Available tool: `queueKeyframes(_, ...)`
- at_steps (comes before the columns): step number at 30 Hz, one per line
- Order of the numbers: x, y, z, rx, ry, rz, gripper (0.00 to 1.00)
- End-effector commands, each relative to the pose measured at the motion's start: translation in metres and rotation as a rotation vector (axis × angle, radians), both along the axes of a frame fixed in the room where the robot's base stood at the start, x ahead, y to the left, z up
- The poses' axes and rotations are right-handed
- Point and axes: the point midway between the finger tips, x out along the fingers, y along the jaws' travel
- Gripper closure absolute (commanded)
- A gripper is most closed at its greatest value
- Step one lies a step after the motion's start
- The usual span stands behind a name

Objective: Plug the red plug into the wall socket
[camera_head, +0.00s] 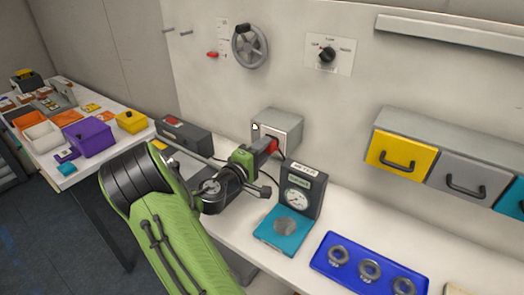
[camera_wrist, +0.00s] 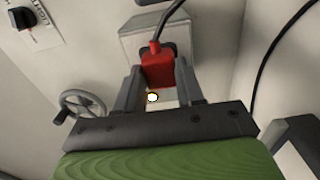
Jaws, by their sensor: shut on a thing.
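The red plug (camera_head: 268,144) is between the fingers of my gripper (camera_head: 262,147), which is shut on it, just in front of the grey wall socket box (camera_head: 288,124). In the wrist view the red plug (camera_wrist: 157,68) sits between the two fingers of my gripper (camera_wrist: 158,80), with a dark cord leaving its top. The grey socket box (camera_wrist: 150,27) is right behind the plug there. The socket's face is partly hidden by the plug and gripper, so I cannot tell whether the plug is in it.
A gauge with a teal plate (camera_head: 300,195) stands right of my gripper. A blue tray (camera_head: 322,262) with rings lies further right. A dark grey box (camera_head: 185,138) is to the left. A handwheel (camera_head: 249,46) and a dial (camera_head: 328,54) are on the wall above.

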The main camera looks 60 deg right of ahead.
Motion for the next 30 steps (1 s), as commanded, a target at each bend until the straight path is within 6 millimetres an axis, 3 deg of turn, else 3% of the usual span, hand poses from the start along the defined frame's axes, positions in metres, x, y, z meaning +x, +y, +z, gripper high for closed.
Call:
queueKeyframes(5, -0.001, -0.004, 0.001, -0.001, 0.0, 0.0, 0.89)
queueKeyframes(6, -0.001, -0.004, 0.0, -0.001, 0.0, 0.0, 0.58)
queueKeyframes(11, -0.001, -0.004, 0.0, -0.001, 0.0, 0.0, 0.33)
queueKeyframes(22, 0.002, 0.005, -0.001, 0.002, 0.001, 0.003, 0.33)
queueKeyframes(30, 0.012, 0.066, -0.001, 0.002, 0.004, 0.008, 0.33)
